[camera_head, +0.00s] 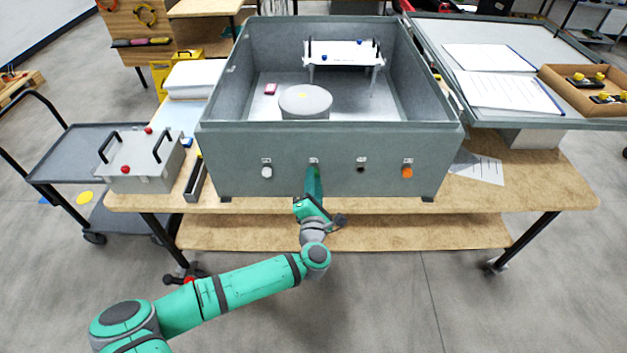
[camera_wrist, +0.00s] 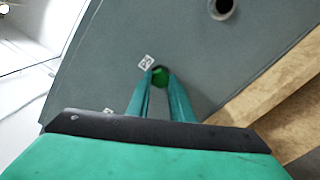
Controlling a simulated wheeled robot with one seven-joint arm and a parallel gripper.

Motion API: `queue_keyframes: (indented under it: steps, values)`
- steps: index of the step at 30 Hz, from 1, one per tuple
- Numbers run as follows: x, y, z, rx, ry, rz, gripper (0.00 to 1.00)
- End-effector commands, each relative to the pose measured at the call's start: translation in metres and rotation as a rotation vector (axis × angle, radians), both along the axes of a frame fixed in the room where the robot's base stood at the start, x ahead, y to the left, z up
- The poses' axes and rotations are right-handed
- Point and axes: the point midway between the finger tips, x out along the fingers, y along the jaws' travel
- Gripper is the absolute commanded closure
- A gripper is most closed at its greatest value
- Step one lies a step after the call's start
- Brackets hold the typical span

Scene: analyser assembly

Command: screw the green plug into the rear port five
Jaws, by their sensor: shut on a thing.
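The green plug (camera_wrist: 161,77) shows between my fingertips in the wrist view, against the grey panel of the analyser housing (camera_head: 335,145). A small printed label (camera_wrist: 146,62) is beside it; I cannot read it surely. My gripper (camera_head: 313,172) is shut on the plug at the second port position from the left. In the head view the fingers hide the plug and its port. How deep the plug sits cannot be told. An open dark port (camera_wrist: 222,8) shows in the wrist view, and also in the head view (camera_head: 361,169).
A white plug (camera_head: 266,172) and an orange plug (camera_head: 407,173) sit in the same panel. A grey box with handles (camera_head: 143,165) and a narrow dark tray (camera_head: 195,180) stand to the left. The open lid (camera_head: 560,50) extends right. The wooden bench edge (camera_head: 330,204) lies below the panel.

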Motion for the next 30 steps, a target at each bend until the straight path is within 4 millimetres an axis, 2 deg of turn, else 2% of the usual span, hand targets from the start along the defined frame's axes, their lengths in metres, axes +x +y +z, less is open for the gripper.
queue_keyframes:
  steps: [10, 14, 20, 21, 23, 30]
  values:
    - [0.0008, 0.001, 0.0017, 0.48, -0.003, 0.001, 1.0]
    - [0.0006, 0.0015, 0.0008, 0.553, -0.001, 0.003, 1.0]
    - [0.0005, 0.0022, 0.0005, 0.558, 0.0, 0.004, 1.0]
    - [0.0005, 0.0022, 0.0005, 0.558, 0.0, 0.004, 0.78]
    - [0.0005, 0.0021, 0.0005, 0.557, 0.0, 0.004, 0.66]
    - [0.0004, 0.0011, 0.0003, 0.554, 0.0, 0.002, 0.66]
